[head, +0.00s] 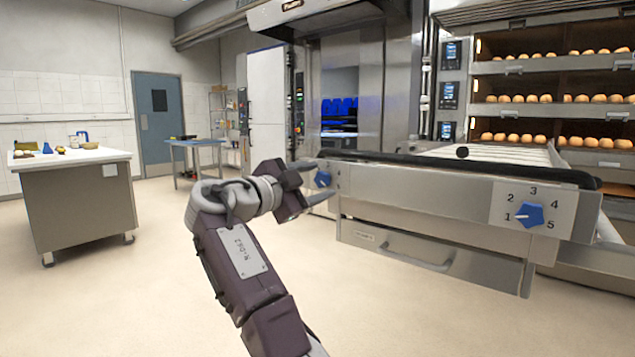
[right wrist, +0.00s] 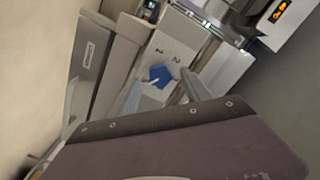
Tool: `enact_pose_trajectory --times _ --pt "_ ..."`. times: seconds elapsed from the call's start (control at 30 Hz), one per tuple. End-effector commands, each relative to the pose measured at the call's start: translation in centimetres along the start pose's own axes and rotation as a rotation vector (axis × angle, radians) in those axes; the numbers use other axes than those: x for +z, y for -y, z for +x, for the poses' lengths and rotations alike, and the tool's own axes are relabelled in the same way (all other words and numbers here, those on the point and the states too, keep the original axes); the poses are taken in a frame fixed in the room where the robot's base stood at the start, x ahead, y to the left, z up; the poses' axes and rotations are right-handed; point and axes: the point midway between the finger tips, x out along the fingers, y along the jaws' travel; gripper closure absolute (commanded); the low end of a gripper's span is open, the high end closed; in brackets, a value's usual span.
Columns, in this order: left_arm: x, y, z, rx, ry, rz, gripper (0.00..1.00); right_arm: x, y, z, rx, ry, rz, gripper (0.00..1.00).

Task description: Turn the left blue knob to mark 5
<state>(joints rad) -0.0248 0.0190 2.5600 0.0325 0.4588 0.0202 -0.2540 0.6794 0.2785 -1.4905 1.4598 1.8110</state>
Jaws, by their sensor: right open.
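The left blue knob (head: 322,179) is on the left end of the steel front panel in the head view. In the right wrist view the blue knob (right wrist: 160,76) sits on a pale plate with marks 1 and 2 readable. The rest of its scale is hidden or too small, so its setting cannot be told. My right gripper (head: 316,182) is open at the left knob, one finger above and one below it. Whether the fingers touch it cannot be told. My left gripper is not in view.
A second blue knob (head: 529,214) is at the panel's right end, its pointer towards 1 on a scale of 1 to 5. A drawer handle (head: 405,256) juts out below the panel (head: 420,205). Ovens with bread stand behind right. Floor at left is clear up to a worktable (head: 78,195).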

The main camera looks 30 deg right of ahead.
Motion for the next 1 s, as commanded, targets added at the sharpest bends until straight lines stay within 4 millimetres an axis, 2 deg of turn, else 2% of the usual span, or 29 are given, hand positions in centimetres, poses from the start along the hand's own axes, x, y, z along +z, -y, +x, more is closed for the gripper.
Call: enact_pose_trajectory --times 0.2,0.4,0.9,0.97,1.0 --pt "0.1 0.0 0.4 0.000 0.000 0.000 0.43 0.2 0.1 -4.9 -0.004 0.005 0.000 0.44" --pt "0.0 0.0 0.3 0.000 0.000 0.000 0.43 0.1 0.0 -7.9 -0.003 0.002 0.000 0.44" --pt "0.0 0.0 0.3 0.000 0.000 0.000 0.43 0.1 0.0 -8.3 -0.002 0.002 -0.003 0.44" --pt "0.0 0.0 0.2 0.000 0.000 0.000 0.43 0.7 0.2 -8.1 -0.007 0.017 -0.043 0.44" --pt "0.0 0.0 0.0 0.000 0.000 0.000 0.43 1.7 0.4 -7.8 -0.016 0.044 -0.108 0.44"
